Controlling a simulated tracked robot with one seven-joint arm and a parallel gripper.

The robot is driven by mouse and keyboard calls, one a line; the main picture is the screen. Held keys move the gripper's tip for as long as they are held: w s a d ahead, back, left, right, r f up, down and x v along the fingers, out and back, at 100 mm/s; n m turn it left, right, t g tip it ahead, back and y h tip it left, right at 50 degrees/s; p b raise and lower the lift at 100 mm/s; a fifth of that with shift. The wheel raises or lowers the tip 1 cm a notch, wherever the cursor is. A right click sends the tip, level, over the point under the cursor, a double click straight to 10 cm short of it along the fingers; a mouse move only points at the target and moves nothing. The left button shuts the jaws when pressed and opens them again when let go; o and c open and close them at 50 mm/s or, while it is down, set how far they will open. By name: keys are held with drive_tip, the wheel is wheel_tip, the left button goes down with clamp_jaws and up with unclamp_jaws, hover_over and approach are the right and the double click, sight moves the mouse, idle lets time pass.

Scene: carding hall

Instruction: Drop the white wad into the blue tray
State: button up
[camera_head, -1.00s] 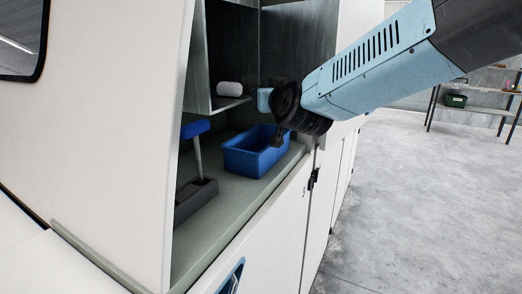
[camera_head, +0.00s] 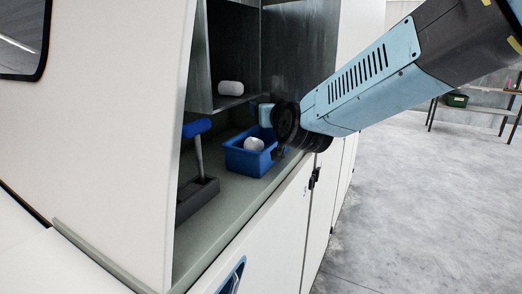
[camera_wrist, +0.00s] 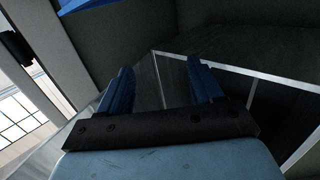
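A white wad (camera_head: 254,144) is in the blue tray (camera_head: 244,164), resting against or near its inside; the tray stands on the grey-green counter. A second white, rounded roll (camera_head: 230,88) lies on the shelf above. In the wrist view my gripper (camera_wrist: 160,66) has its two blue fingers apart, with nothing between them. A blue strip at the top of the wrist view may be part of the tray.
A blue-headed tool (camera_head: 196,129) stands upright in a dark holder (camera_head: 197,199) left of the tray. The cabinet wall and shelf (camera_head: 226,102) enclose the counter at left and above. The floor (camera_head: 410,200) at right is clear. A far rack (camera_head: 482,107) holds a green box.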

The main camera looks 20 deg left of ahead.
drive_tip(key=shift+o, duration=0.5)
drive_tip(key=v, duration=1.3)
drive_tip(key=shift+s+d, duration=0.25)
drive_tip(key=shift+d, duration=0.05)
drive_tip(key=w+d+f+m+g+h, duration=0.1)
drive_tip(key=w+d+f+g+h, duration=0.15)
drive_tip(key=d, duration=0.75)
drive_tip(key=w+d+f+m+g+h, duration=0.1)
drive_tip(key=d+m+h, duration=0.15)
drive_tip(key=d, duration=0.75)
drive_tip(key=s+d+f+m+g+h, duration=0.2)
drive_tip(key=s+d, duration=0.4)
drive_tip(key=d, duration=0.4)
drive_tip(key=s+d+f+m+g+h, duration=0.2)
drive_tip(key=s+d, duration=0.4)
drive_tip(key=d, duration=0.4)
drive_tip(key=shift+f+h, duration=0.7)
drive_tip(key=shift+h, duration=0.4)
drive_tip(key=shift+a+m, duration=0.15)
drive_tip(key=shift+m, duration=0.1)
